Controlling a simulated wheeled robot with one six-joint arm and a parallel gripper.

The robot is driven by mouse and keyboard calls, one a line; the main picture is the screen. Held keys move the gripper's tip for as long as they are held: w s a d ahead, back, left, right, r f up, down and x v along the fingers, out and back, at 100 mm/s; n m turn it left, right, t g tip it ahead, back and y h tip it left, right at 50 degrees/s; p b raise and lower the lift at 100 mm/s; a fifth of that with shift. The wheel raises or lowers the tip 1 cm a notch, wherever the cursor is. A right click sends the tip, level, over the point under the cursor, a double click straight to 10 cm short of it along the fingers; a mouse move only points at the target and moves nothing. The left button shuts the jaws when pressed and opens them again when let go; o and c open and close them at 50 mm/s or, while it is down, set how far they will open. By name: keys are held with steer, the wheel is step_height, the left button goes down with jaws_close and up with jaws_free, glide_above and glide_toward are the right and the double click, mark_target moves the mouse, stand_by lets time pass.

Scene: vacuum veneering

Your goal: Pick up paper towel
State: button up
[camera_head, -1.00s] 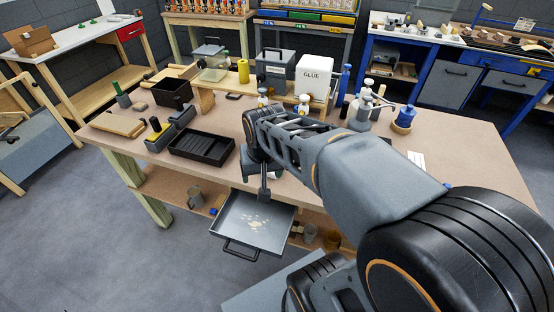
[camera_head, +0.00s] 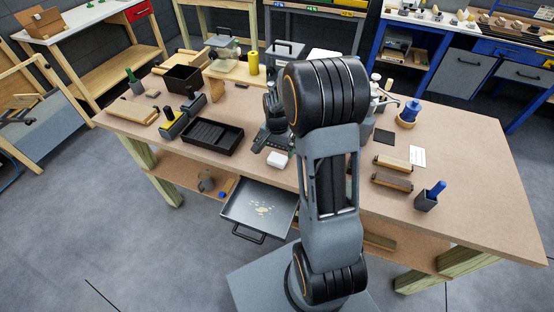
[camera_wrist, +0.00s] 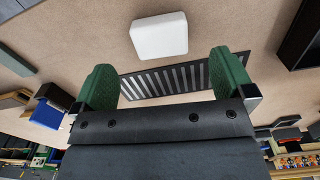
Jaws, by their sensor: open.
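A white folded square that looks like the paper towel (camera_head: 278,159) lies on the workbench near its front edge, above the open drawer in the head view. In the wrist view the same white square (camera_wrist: 159,36) lies flat beyond the fingertips, beside a dark slotted plate (camera_wrist: 165,80). My gripper (camera_wrist: 165,75) is open, with its two green finger pads apart and nothing between them. The pads are apart from the white square. In the head view my gripper is just behind the square and partly hidden by my arm.
A black tray (camera_head: 212,128) stands left of the square. An open metal drawer (camera_head: 235,207) with small pale bits juts out below the bench. A blue-handled tool in a dark holder (camera_head: 426,203) and brown blocks (camera_head: 391,181) stand at right. The bench (camera_head: 470,190) is clear at far right.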

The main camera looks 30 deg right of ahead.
mark_target(278, 158)
steer(key=shift+w+d+f+p, duration=0.1)
steer(key=shift+f+p, duration=0.7)
steer(key=shift+f, duration=2.4)
steer(key=shift+c, duration=0.5)
steer(key=c, duration=0.9)
